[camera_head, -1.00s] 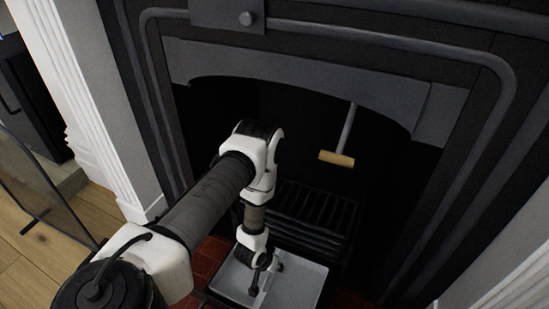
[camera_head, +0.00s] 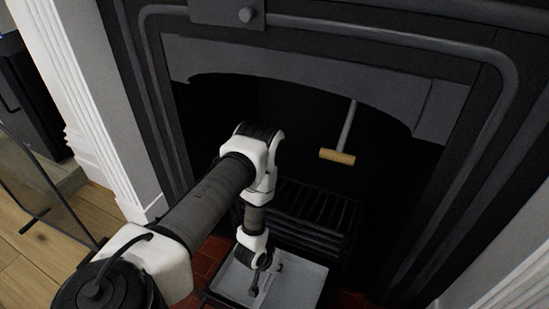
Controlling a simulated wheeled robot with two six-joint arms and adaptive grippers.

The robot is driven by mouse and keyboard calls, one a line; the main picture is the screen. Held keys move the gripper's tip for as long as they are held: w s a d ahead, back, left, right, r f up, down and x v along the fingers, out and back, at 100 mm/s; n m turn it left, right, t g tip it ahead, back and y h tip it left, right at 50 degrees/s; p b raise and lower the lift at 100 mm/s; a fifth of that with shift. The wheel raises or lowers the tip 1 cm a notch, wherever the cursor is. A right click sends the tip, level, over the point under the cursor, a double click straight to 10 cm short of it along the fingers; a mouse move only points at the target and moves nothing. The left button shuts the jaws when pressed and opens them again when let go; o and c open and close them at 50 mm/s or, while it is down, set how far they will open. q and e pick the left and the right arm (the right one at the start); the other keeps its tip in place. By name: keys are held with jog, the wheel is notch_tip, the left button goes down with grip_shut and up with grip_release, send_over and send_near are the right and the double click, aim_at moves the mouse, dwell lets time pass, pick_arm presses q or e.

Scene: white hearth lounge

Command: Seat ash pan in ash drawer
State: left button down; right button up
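The ash pan (camera_head: 306,284) is a light grey shallow tray at the bottom centre, below the grate. A dark rim (camera_head: 214,298) shows along its left side and looks like the ash drawer; most of it is hidden. The pan appears to lie inside or over this rim, but I cannot tell whether it sits fully down. My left gripper (camera_head: 255,288) points down over the left part of the pan. Its fingers are small and dark, and I cannot tell whether they are open or touch the pan. My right gripper is out of view.
The dark fire grate (camera_head: 312,212) stands just behind the pan. A wooden-ended handle (camera_head: 337,157) hangs in the fireplace opening. The black surround (camera_head: 455,185) closes in on the right. A glass screen (camera_head: 35,190) stands at left. Red tiles (camera_head: 212,256) lie beside the pan.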

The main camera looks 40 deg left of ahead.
pick_arm(q)
jog(key=shift+f+b, duration=0.7)
jog(key=shift+f, duration=0.2)
jog(key=c, duration=0.9)
grip_release()
jog(key=v, duration=1.2)
jog(key=shift+w, duration=0.1)
